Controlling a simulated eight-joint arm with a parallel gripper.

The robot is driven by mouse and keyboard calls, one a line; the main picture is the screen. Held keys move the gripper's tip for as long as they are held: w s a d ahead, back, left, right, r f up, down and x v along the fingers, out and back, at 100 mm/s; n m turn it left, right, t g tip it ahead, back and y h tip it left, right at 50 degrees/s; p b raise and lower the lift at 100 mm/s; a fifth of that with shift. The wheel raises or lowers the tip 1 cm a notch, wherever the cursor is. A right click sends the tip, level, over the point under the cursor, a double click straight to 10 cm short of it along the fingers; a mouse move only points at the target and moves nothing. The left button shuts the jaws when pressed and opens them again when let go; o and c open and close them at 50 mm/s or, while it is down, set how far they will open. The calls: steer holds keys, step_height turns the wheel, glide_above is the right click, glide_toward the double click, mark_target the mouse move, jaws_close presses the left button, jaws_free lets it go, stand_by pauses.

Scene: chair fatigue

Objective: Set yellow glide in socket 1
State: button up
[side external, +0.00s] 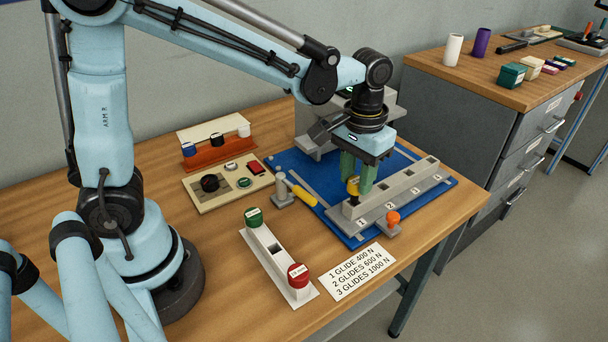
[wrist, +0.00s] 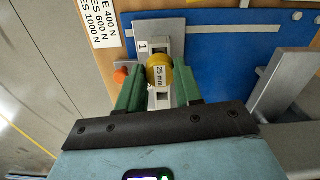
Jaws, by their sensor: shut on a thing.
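The yellow glide (side external: 353,186), with a dark lower part, is between the green fingers of my gripper (side external: 357,180). In the wrist view the glide (wrist: 160,72) shows its round yellow face marked "25 mm", and my gripper (wrist: 159,88) is shut on it. The grey socket bar (side external: 400,197) carries the labels 1, 2 and 3. The glide is over the bar's end marked 1, close to the bar's top.
The bar lies on a blue plate (side external: 435,178). An orange knob (side external: 392,218) stands at its front side. A yellow-handled tool (side external: 302,194) is to the left. A white holder (side external: 272,258) with green and red caps and a printed card (side external: 357,271) lie in front.

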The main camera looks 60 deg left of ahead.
mark_target(356, 180)
steer(key=shift+f, duration=0.9)
steer(key=o, duration=1.1)
step_height(356, 180, up, 12)
steer(key=shift+r, duration=0.1)
